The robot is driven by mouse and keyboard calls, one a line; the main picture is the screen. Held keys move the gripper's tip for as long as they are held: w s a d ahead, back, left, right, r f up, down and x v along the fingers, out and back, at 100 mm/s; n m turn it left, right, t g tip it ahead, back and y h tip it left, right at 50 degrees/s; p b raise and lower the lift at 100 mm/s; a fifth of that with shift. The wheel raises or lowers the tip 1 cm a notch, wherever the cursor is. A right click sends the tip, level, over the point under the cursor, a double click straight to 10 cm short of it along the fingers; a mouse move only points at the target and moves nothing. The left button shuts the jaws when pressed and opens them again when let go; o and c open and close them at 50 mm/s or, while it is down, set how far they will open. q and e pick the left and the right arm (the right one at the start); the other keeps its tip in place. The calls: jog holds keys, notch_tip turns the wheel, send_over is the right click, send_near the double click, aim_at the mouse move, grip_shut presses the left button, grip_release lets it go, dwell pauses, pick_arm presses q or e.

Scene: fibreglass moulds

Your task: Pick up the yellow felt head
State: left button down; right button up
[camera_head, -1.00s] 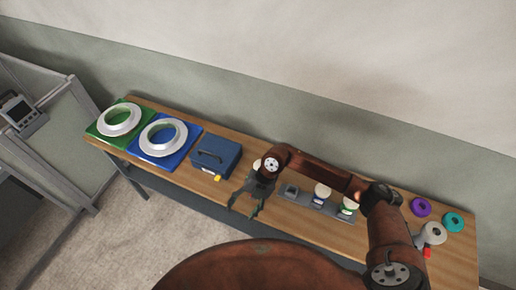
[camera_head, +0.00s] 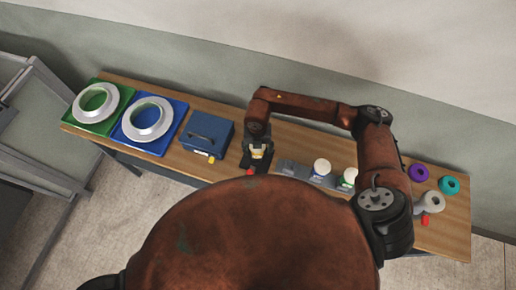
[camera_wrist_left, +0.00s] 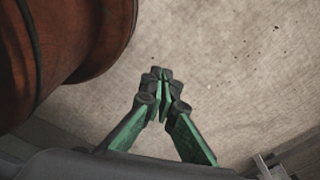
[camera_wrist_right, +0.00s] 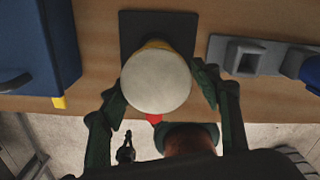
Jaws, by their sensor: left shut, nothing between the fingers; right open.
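The yellow felt head shows in the right wrist view as a round cream pad (camera_wrist_right: 157,82) with a yellow edge behind it, over a dark square base. A red piece pokes out below it. In the head view the yellow felt head (camera_head: 257,153) is partly hidden by my right gripper (camera_head: 256,143). The right gripper (camera_wrist_right: 159,84) is open, with one finger on each side of the pad; contact is unclear. My left gripper (camera_wrist_left: 161,77) is shut and empty above the floor, in the left wrist view.
A blue case (camera_head: 206,133) stands left of the felt head. A grey rack (camera_head: 292,168) with two similar cream-topped heads (camera_head: 321,167) stands to the right. Ring moulds lie on green (camera_head: 89,127) and blue boards at the far left; purple and teal rings (camera_head: 450,185) lie far right.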

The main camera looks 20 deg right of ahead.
jog(key=w+f, duration=0.1)
jog(key=f, duration=0.2)
jog(key=shift+w, duration=0.35)
jog(key=shift+s+f, duration=0.1)
jog(key=shift+s, duration=0.45)
jog(key=shift+w, duration=0.3)
jog(key=c, duration=0.4)
jog(key=shift+s, duration=0.2)
jog(key=c, duration=0.5)
jog(key=shift+w, duration=0.1)
jog(key=shift+c, duration=1.4)
pick_arm(q)
jog(key=shift+w+r, duration=0.2)
jog(key=shift+w, duration=0.3)
jog(key=shift+w+r, duration=0.2)
jog(key=shift+w, duration=0.25)
pick_arm(e)
jog(key=shift+c, duration=0.6)
